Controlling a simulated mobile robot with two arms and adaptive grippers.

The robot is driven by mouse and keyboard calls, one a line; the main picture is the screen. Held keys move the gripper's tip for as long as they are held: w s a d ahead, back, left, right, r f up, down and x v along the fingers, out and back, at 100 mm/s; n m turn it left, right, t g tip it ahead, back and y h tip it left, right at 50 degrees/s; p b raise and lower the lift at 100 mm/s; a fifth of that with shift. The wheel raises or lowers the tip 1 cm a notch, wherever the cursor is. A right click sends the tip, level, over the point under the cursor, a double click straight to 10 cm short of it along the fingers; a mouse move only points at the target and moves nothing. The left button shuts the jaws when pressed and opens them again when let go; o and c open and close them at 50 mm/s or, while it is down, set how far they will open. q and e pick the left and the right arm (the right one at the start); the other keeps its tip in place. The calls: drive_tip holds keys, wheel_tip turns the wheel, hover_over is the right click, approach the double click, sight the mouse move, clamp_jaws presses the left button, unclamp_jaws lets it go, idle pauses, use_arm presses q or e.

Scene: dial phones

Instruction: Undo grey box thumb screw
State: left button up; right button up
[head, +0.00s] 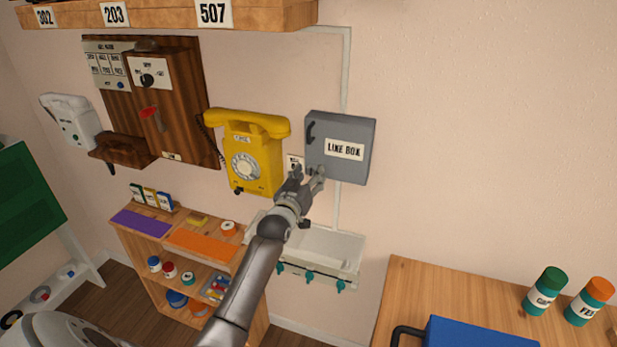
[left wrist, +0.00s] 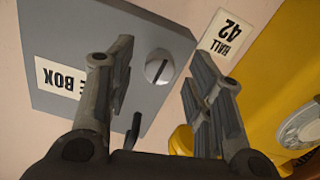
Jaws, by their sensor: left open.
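The grey line box (head: 358,125) is mounted on the wall in the head view, its cover shut. In the left wrist view its grey face (left wrist: 75,30) appears upside down. The thumb screw (left wrist: 159,67) is a round silver head with a dark slot near the box's corner. My left gripper (head: 309,174) is at the lower left corner of the box. In the left wrist view my left gripper (left wrist: 160,70) is open, with one finger on each side of the screw in the picture. I cannot tell whether they touch it. My right gripper is not in view.
A yellow dial phone (head: 250,150) hangs just left of the box. A "HALL 42" label (left wrist: 228,37) sits between them. A white tray (head: 325,245) with teal knobs is below. A wooden table (head: 430,290) stands at lower right. The wall right of the box is clear.

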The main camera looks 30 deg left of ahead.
use_arm(q)
drive_tip(key=v, duration=1.2)
idle(0.4)
